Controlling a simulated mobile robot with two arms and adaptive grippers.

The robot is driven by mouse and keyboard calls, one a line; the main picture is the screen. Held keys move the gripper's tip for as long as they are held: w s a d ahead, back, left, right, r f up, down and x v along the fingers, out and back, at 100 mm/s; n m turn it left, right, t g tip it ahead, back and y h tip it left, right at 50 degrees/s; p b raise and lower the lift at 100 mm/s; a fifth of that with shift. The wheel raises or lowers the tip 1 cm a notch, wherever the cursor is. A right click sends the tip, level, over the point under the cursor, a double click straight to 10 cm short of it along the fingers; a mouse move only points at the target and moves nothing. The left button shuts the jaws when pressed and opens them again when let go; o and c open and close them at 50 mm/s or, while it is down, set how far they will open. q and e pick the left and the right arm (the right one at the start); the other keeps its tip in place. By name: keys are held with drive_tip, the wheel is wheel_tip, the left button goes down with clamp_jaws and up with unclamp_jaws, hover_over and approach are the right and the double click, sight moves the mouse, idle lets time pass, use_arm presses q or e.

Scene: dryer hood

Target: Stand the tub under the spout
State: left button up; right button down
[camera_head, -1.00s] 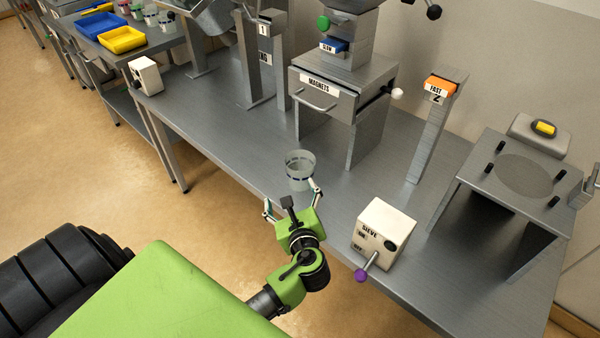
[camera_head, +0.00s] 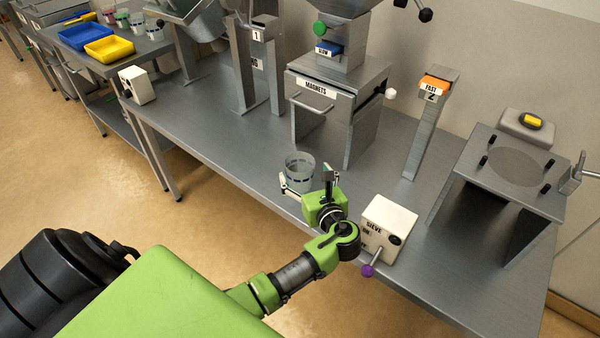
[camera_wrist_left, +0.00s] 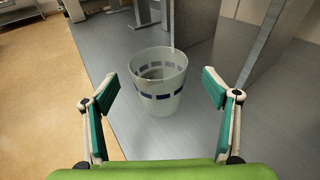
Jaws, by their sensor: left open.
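The tub (camera_head: 299,172) is a clear, open-topped cup with a dark blue dashed band. It stands upright and empty-looking near the front edge of the steel bench, left of the sieve box. My left gripper (camera_head: 306,181) is open, low on the near side of the tub. In the left wrist view the tub (camera_wrist_left: 158,88) is ahead, between the spread green-padded fingers (camera_wrist_left: 163,90), with a gap on each side. Its lower part partly hides behind my gripper in the head view. I cannot pick out the spout for certain. My right gripper is not in view.
The MAGNETS housing (camera_head: 316,88) stands behind the tub, with a blue SLOW tag (camera_head: 329,48) above. Right are the white SIEVE box (camera_head: 388,222), the FAST post (camera_head: 431,130) and a steel stand (camera_head: 513,168). Colored trays (camera_head: 109,48) lie far left.

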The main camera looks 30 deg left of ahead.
sight(300, 165)
use_arm(q)
drive_tip(key=x, duration=0.4)
drive_tip(key=shift+w+a+r, duration=0.1)
drive_tip(key=shift+w+a, duration=0.1)
drive_tip(key=shift+a, duration=0.15)
drive_tip(key=c, duration=1.3)
